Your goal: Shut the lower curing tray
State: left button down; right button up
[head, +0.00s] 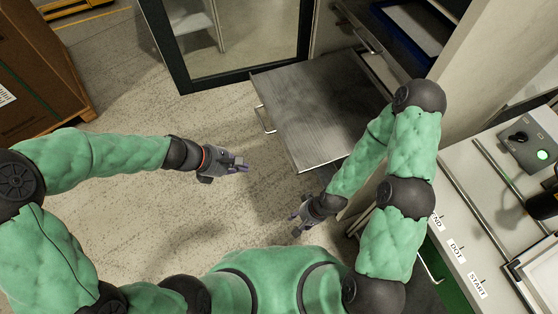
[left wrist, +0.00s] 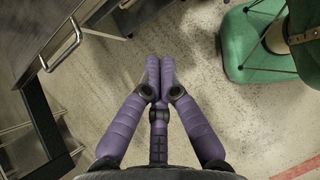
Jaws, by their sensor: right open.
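The lower curing tray (head: 325,112) is a flat grey metal drawer, pulled well out of the cabinet in the head view. Its bar handle (head: 263,120) is on the front edge, facing left; it also shows at the upper left of the left wrist view (left wrist: 64,48). My left gripper (head: 242,166) is left of and nearer than the tray, apart from the handle. Its purple fingers (left wrist: 160,75) are together with nothing visible between them. My right gripper (head: 299,220) is open, below the tray's near corner and apart from it; its fingertips are small and partly hidden.
A blue-rimmed tray (head: 394,25) sits higher in the cabinet. A dark-framed glass door (head: 185,88) stands behind the lower tray. A brown crate (head: 40,75) is at the far left. A worktop with a control box (head: 525,140) is at right. The floor left of the tray is clear.

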pick_arm(q)
jog(key=w+d+f+b, duration=0.2)
jog(key=d+b, duration=0.1)
jog(key=d, duration=0.2)
jog(key=w+d+f+n+h+b, duration=0.1)
jog(key=w+d+f+b, duration=0.1)
jog(key=d, duration=0.4)
jog(key=shift+d+f+t+b, duration=0.2)
jog(key=shift+f+t+b, duration=0.1)
jog(key=shift+b, duration=0.35)
pick_arm(e)
notch_tip(320, 180, down, 6)
jog(key=shift+f, duration=0.25)
